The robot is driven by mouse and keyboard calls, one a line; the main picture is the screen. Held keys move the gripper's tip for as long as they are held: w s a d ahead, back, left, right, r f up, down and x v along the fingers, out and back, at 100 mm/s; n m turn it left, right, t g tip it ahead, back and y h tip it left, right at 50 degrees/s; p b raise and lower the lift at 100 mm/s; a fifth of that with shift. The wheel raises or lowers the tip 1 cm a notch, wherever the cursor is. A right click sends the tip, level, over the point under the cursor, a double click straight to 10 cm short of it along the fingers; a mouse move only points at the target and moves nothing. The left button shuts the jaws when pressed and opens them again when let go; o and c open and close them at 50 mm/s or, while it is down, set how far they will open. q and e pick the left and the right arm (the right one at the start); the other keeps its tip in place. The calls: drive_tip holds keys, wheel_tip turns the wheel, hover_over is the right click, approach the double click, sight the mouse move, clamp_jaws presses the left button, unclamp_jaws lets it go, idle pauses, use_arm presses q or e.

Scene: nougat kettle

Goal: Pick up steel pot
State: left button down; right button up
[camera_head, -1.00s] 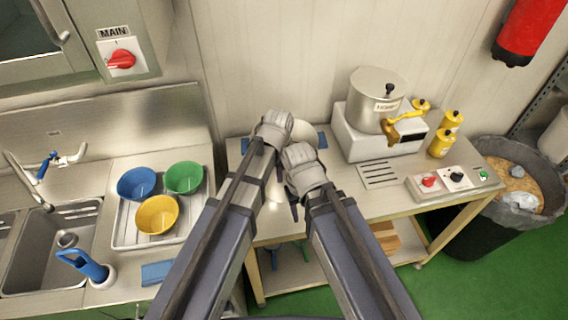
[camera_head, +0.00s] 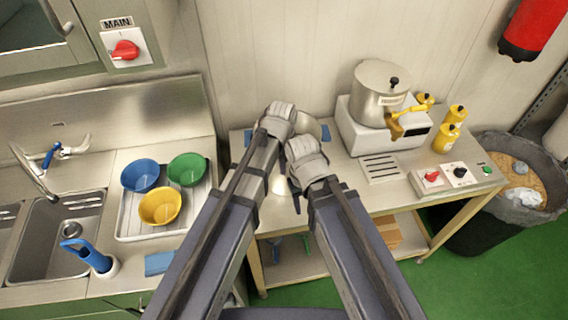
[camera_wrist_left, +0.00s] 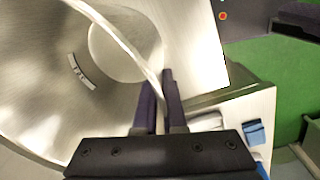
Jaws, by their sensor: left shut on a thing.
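The steel pot (camera_wrist_left: 50,110) is large in the left wrist view, with its shiny wall, round bottom and a small dark-lettered label showing. My left gripper (camera_wrist_left: 160,88) is shut on its rim, with one dark finger on each side of the wall. My right gripper (camera_head: 297,200) is beside the left one, low over the bench. Its fingers are mostly hidden, and I cannot tell if they are open.
A lidded kettle (camera_head: 378,92) with a brass-coloured spout stands on a white base at the right of the bench (camera_head: 350,195). Yellow bottles (camera_head: 444,138) and a control box (camera_head: 455,178) stand beside it. Coloured bowls lie on a tray (camera_head: 130,228) at left, near the sink (camera_head: 60,235).

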use_arm(q)
wheel_tip(320, 180, up, 10)
drive_tip(key=p, duration=0.9)
drive_tip(key=shift+p, duration=0.3)
drive_tip(key=shift+f, duration=0.1)
drive_tip(key=shift+s+d, duration=0.1)
